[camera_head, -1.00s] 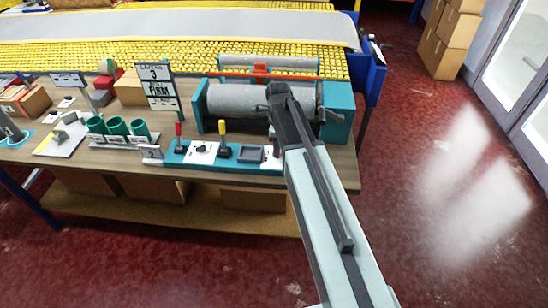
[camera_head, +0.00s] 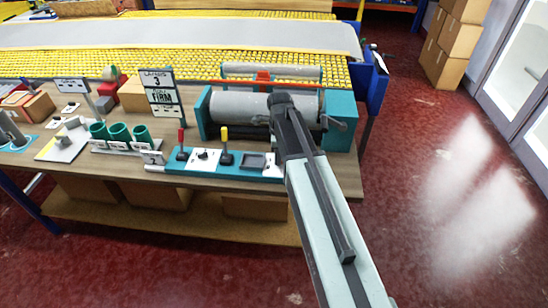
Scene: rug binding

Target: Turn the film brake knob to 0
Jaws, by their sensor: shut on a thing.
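The teal control panel (camera_head: 166,169) lies along the front edge of the workbench. It carries a red-handled lever (camera_head: 181,138), a white switch plate (camera_head: 204,158), a yellow-handled lever (camera_head: 225,140) and a grey square piece (camera_head: 254,162). My arm covers the panel's right end. I cannot see the film brake knob or its pointer; its place appears to be behind my arm. My gripper (camera_head: 283,112) is at the end of the arm, in front of the grey roller. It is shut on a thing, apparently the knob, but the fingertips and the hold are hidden.
The grey film roller (camera_head: 235,106) sits between teal end blocks behind the panel. A sign (camera_head: 162,95) reading 3 and FIRM stands to its left. Green cups (camera_head: 120,133) stand further left. Open red floor (camera_head: 440,230) lies to the right.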

